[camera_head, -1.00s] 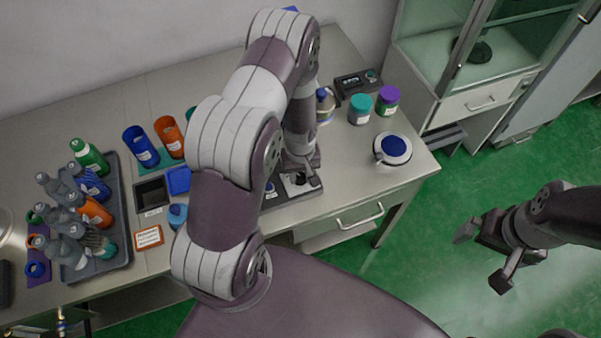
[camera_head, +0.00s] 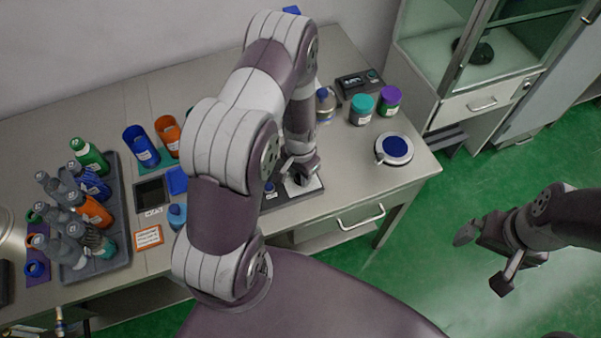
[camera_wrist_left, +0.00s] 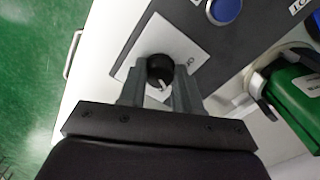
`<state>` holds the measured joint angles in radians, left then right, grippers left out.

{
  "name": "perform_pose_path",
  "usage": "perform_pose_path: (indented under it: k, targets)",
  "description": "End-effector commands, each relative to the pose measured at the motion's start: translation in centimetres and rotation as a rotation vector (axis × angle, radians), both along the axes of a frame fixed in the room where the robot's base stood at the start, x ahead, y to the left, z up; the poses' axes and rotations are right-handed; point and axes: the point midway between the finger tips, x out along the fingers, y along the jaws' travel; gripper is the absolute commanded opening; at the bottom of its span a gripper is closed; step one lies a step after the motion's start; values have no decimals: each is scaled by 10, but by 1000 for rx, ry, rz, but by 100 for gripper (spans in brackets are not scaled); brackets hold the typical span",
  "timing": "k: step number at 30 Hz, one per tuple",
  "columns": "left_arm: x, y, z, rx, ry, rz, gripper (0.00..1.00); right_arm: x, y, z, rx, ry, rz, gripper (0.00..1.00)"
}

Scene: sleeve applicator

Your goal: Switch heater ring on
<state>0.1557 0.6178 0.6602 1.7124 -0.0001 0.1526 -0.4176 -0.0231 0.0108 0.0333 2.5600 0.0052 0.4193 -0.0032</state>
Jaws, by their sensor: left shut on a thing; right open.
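A black rotary knob (camera_wrist_left: 160,70) with a pale pointer line sits on a light square plate (camera_wrist_left: 185,42) in the left wrist view. The plate is on a dark panel (camera_wrist_left: 225,55); this panel also shows on the table in the head view (camera_head: 277,203). My left gripper (camera_wrist_left: 160,82) is shut on the knob, one finger on each side. In the head view my left gripper (camera_head: 301,176) is over the plate, and its arm hides much of the area. My right gripper (camera_head: 484,257) is open and empty, off the table at the right. I cannot make out a heater ring.
A round blue-topped device (camera_head: 395,148), teal jar (camera_head: 361,108) and purple-lidded jar (camera_head: 389,100) stand at the right. A bottle tray (camera_head: 112,262) is at the left.

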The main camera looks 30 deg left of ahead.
Motion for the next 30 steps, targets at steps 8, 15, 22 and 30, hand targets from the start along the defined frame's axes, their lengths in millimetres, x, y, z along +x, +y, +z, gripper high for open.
perform_pose_path:
  k: [8,15,22,30]
  targets:
    - [3,1,2,2,-8,-196,3,0,0,0,0,0,0,100]
    - [3,1,2,1,-8,-300,3,0,0,-1,0,0,0,100]
    - [3,1,2,2,-8,-342,3,0,0,-1,0,0,0,100]
    - [4,2,2,2,-8,-349,3,0,0,-1,0,0,0,100]
